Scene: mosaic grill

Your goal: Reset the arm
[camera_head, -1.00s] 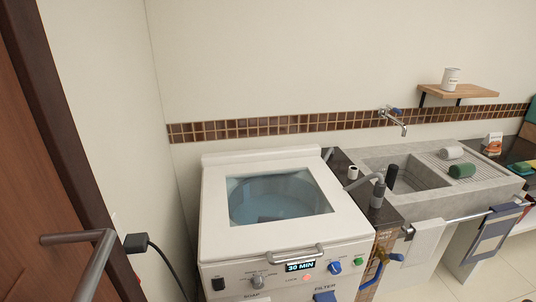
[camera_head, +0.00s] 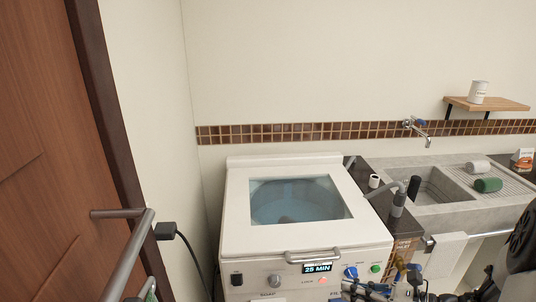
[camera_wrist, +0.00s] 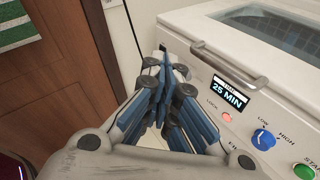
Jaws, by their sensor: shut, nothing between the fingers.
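My gripper (camera_wrist: 165,80) is shut and empty in the wrist view, its blue-padded fingers pressed together. It is in front of the white washer's control panel, left of the display, and covers part of the panel. In the head view my gripper (camera_head: 372,290) shows at the bottom edge, partly cut off, with a dark part of my arm at the right edge. The washer (camera_head: 240,225) has its glass lid closed over bluish water. Its display (camera_head: 317,268) reads 25 MIN, and it also shows in the wrist view (camera_wrist: 228,93).
A brown door with a metal handle (camera_head: 130,235) stands close on the left. A plug and cable (camera_head: 166,231) lie between door and washer. A shelf (camera_head: 487,103) holds a white can.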

